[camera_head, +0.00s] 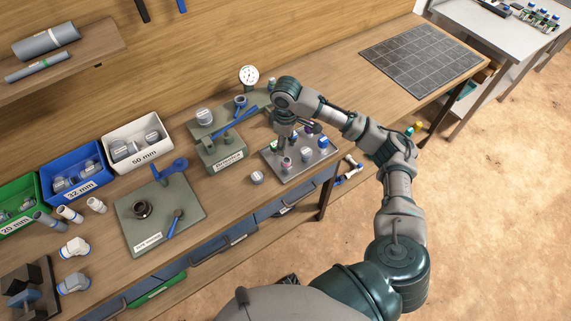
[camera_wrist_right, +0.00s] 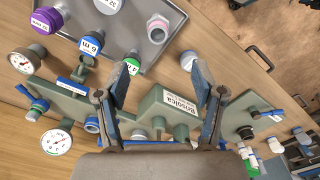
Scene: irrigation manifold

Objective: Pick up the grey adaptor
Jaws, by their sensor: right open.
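A small grey adaptor (camera_head: 257,177) with a pale ring lies on the bench, between the green labelled block and the metal tray. In the right wrist view, what looks like the same grey adaptor (camera_wrist_right: 188,61) lies just beyond the right fingertip, with a blue ring and white label. My right gripper (camera_head: 288,138) is above the tray area and partly hidden by its own wrist. In the wrist view the right gripper (camera_wrist_right: 160,80) is open, with nothing between its fingers. My left gripper is not in view.
The metal tray (camera_head: 276,155) holds several capped fittings. The green labelled block (camera_head: 222,158) and a pressure gauge (camera_head: 249,75) stand nearby. A green mat (camera_head: 190,207) and white, blue and green bins (camera_head: 135,139) are further left. A dark grid mat (camera_head: 423,62) lies right.

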